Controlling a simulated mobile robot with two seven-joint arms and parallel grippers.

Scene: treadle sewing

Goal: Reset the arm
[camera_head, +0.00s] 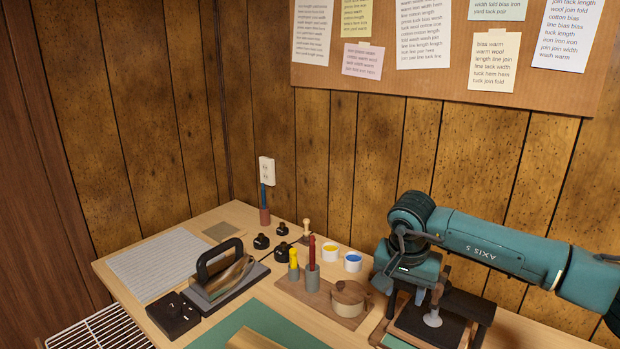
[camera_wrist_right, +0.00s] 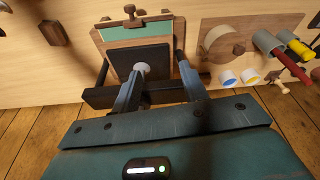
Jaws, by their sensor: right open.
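My right arm, teal and dark grey, reaches in from the right in the head view. Its right gripper (camera_head: 414,298) points down over a dark block with a black frame (camera_head: 468,303) at the right of the table. In the right wrist view the gripper (camera_wrist_right: 160,72) is open, its two fingers apart over the dark block (camera_wrist_right: 160,63). A pale round knob (camera_wrist_right: 142,67) shows close beside one finger; I cannot tell whether they touch. My left gripper is not in view.
A black-handled iron (camera_head: 222,271) stands farther left. The wood-panelled wall is close behind.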

